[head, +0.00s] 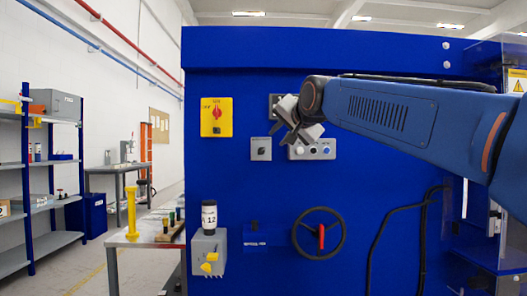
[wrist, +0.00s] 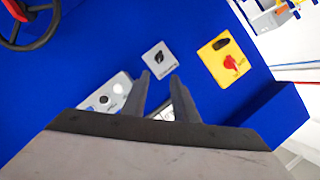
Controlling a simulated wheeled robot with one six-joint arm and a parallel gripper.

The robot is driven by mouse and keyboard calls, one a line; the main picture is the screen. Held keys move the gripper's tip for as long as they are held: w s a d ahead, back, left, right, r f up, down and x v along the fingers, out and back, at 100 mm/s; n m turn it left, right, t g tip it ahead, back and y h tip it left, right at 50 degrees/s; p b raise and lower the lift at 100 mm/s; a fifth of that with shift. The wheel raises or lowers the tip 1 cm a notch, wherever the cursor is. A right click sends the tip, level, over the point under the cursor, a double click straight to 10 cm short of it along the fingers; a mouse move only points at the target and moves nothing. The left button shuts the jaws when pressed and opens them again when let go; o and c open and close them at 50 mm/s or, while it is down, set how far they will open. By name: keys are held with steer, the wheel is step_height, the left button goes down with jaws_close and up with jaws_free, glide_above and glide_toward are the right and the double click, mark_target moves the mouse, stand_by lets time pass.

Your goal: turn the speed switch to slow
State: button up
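A grey square plate with a black rotary knob (head: 261,149) is on the blue machine front, just below and left of my gripper (head: 281,134). It also shows in the wrist view (wrist: 159,57), ahead of the fingertips; its label is too small to read. Another grey plate (head: 275,101) sits above it, mostly hidden behind my gripper; part of a light plate (wrist: 183,104) shows between the fingers in the wrist view. I cannot tell which plate is the speed switch. My gripper (wrist: 160,76) is open and empty, its fingers apart and seemingly clear of the knob.
A yellow plate with a red switch (head: 216,117) is at the left. A button panel (head: 312,150) lies right of the knob plate, close below my gripper. A black handwheel (head: 319,233) and dark cables (head: 378,235) are lower down.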

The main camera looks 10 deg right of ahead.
mark_target(262, 151)
steer(key=x, duration=1.6)
steer(key=shift+w+f, duration=0.2)
steer(key=shift+w, duration=0.15)
jaws_close()
